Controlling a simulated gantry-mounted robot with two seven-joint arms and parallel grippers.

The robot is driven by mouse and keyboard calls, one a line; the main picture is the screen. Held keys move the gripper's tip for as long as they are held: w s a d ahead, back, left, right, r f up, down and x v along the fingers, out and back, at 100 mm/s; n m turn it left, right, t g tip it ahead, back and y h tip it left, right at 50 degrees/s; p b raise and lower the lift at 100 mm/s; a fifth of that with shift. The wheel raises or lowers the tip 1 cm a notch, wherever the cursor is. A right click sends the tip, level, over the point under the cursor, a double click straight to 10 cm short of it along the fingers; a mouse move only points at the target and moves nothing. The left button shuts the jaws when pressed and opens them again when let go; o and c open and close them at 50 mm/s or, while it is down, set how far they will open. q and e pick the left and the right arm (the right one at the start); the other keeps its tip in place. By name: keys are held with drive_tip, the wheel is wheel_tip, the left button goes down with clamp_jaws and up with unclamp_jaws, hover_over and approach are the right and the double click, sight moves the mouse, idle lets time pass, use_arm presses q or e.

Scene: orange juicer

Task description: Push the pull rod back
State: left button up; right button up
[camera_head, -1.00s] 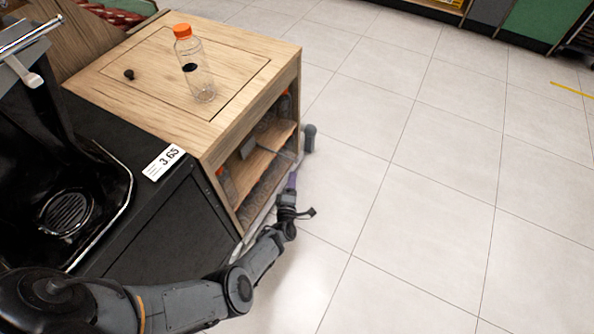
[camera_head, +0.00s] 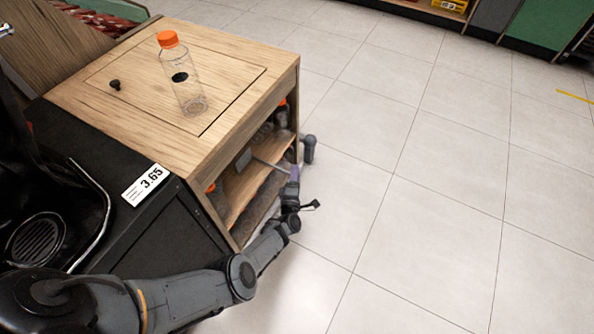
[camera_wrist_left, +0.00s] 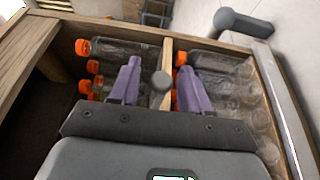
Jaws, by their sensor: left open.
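The pull rod (camera_head: 270,166) appears to be the thin grey bar coming out of the open side of the wooden cabinet (camera_head: 165,112), with a grey plate at its inner end. In the left wrist view a round grey knob (camera_wrist_left: 161,84), apparently its end, shows between the purple fingers. My left gripper (camera_head: 294,172) is beside the cabinet's open side, and it also shows in the left wrist view (camera_wrist_left: 162,66). Its fingers are open, one on each side of the knob, with gaps visible. Contact cannot be told. My right gripper is not in view.
Bottles with orange caps (camera_wrist_left: 110,48) lie in compartments on both sides of a wooden divider. A clear bottle (camera_head: 183,80) stands on the cabinet top. A grey handle-like part (camera_head: 309,148) sticks out near the cabinet's far corner. The tiled floor at right is clear.

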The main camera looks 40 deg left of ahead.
use_arm(q)
drive_tip(key=shift+w+a, duration=0.2)
drive_tip(key=shift+w, duration=0.1)
drive_tip(key=shift+s+d+f, duration=0.1)
drive_tip(key=shift+s+d, duration=0.1)
drive_tip(key=shift+s, duration=0.05)
drive_tip(key=shift+c, duration=0.5)
drive_tip(key=shift+a, duration=0.1)
clamp_jaws()
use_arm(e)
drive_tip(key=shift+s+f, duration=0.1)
